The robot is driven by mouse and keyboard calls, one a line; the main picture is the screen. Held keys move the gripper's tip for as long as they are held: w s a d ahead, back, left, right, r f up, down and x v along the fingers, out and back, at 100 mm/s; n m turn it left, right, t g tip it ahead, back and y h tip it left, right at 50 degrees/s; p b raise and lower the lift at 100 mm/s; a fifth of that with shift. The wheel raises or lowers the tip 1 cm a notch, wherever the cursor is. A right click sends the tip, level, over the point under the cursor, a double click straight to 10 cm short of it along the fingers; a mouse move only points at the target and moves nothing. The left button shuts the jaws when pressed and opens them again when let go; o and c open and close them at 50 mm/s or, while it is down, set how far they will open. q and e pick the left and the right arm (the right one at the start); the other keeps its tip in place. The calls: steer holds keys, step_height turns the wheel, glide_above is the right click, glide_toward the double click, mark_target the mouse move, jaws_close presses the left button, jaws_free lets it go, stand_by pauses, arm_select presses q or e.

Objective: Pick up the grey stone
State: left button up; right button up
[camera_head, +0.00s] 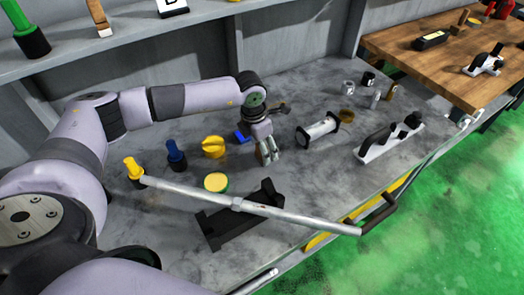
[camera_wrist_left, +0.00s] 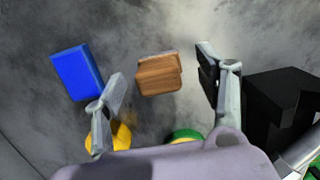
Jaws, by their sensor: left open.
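My left gripper (camera_head: 267,152) is open, pointing down low over the grey workbench (camera_head: 320,90). In the left wrist view its two fingers stand apart (camera_wrist_left: 161,78), with a brown, wood-like block (camera_wrist_left: 159,76) in the gap between them. The block has a thin greyish edge along its far side and lies on the bench, clear of both fingers as far as I can tell. No plainly grey stone shows; I cannot tell whether this block is it. A blue block (camera_wrist_left: 77,72) lies left of the left finger and also shows in the head view (camera_head: 241,136).
A yellow knob-shaped part (camera_head: 213,146) and a round yellow-topped green piece (camera_head: 216,182) stand near the gripper. A long metal bar (camera_head: 290,216) crosses a black stand (camera_head: 225,230) in front. A spool-like part (camera_head: 318,131) and a white-based fixture (camera_head: 385,142) are to the right.

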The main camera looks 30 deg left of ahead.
arm_select(q)
steer(key=f, duration=0.3)
steer(key=shift+w+d+f, duration=0.15)
steer(key=shift+w+f, duration=0.1)
steer(key=shift+w, duration=0.1)
steer(key=c, duration=1.3)
